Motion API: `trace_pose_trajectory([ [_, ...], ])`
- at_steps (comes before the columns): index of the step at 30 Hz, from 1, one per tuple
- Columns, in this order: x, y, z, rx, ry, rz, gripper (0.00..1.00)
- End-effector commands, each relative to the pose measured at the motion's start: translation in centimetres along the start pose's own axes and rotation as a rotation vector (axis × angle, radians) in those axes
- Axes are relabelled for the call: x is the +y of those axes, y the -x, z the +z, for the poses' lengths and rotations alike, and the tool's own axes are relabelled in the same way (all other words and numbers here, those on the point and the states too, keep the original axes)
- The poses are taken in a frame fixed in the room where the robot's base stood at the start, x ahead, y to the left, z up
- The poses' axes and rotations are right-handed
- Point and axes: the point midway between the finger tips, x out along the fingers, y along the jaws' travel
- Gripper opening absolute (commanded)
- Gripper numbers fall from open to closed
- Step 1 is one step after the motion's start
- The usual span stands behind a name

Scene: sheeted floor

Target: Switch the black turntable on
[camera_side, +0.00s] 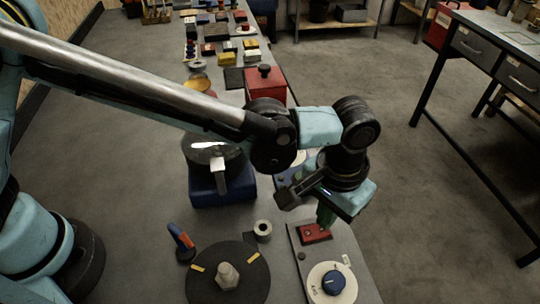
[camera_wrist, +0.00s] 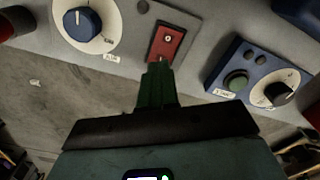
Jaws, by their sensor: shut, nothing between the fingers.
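The black turntable (camera_side: 205,283), a round black disc with yellow marks and a pale hex piece at its middle, lies at the bottom of the side view. A grey panel (camera_side: 305,256) to its right carries a red switch (camera_side: 313,233) and a blue dial (camera_side: 334,282) on a white plate. In the wrist view the red switch (camera_wrist: 173,36) has a small pale round mark, and the blue dial (camera_wrist: 82,23) is at upper left. My gripper (camera_side: 325,222) is shut and empty, pointing down at the switch. Its green fingertips (camera_wrist: 158,68) overlap the switch's near edge; I cannot tell whether they touch.
A blue panel (camera_wrist: 228,57) with a green button (camera_wrist: 236,80) and black knob (camera_wrist: 279,94) is close by. Another round-topped device on a blue base (camera_side: 222,190) stands behind the turntable. A grey ring (camera_side: 263,231) and an orange-and-blue handle (camera_side: 181,242) are near the disc.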

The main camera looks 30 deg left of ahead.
Motion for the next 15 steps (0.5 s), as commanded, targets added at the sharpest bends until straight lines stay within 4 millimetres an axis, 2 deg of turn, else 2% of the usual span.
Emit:
trace_pose_trajectory([
  [15,0.01,-0.69,-0.01,0.0,0.0,0.0,0.0],
])
